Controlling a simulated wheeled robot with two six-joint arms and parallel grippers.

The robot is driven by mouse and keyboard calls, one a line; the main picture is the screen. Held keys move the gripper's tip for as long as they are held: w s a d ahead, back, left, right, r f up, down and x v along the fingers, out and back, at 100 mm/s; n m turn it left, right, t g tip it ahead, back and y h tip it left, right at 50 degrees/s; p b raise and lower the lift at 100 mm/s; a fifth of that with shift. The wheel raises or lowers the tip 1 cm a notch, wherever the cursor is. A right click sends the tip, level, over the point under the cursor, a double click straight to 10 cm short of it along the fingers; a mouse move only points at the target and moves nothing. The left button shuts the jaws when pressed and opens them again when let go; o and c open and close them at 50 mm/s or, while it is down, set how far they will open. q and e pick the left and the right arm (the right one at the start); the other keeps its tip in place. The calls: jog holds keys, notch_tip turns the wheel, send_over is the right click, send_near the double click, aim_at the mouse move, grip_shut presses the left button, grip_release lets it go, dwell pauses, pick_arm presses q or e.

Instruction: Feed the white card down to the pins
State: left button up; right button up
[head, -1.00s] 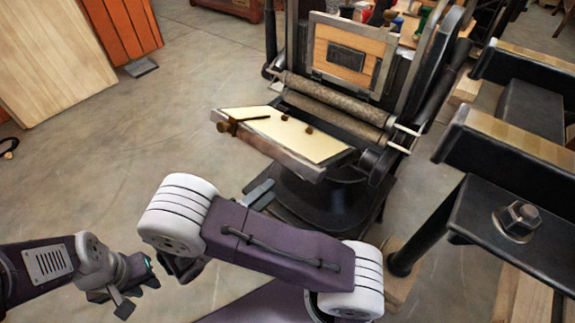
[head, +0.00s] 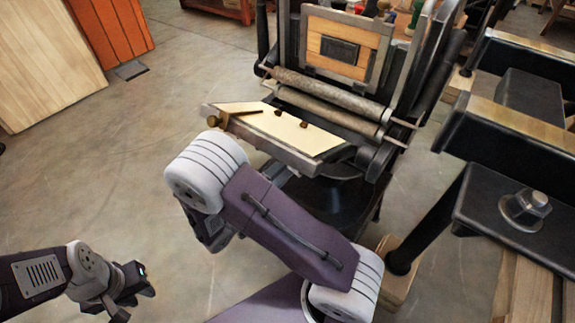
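The hand press stands at centre. Its slanted bed carries a cream sheet (head: 285,132) with small brass pins (head: 303,124) on it. No separate white card can be told apart from this sheet. My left gripper (head: 136,292) hangs over bare floor at lower left, well away from the press. Its fingers are too small and dark to tell open from shut. My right arm (head: 285,235) reaches up from the bottom, its white elbow joint in front of the bed's left end. A small grey piece behind this arm may be part of the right gripper; the remainder is hidden.
Ink rollers (head: 335,95) lie across the press above the bed, below a framed wooden block (head: 340,48). Another black press (head: 510,180) with a large bolt stands close at right. Wooden boards (head: 45,65) lean at upper left. The floor at left is clear.

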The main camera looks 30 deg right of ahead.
grip_shut()
dwell(0.4)
jog(key=s+a+r+p, duration=0.2)
jog(key=a+r+p, duration=0.1)
jog(key=a+p, duration=0.3)
jog(key=s+a+r+p, duration=0.2)
jog(key=a+r+p, duration=0.2)
jog(key=a+p, duration=0.2)
jog(key=shift+v, duration=0.8)
jog(key=shift+r, duration=0.2)
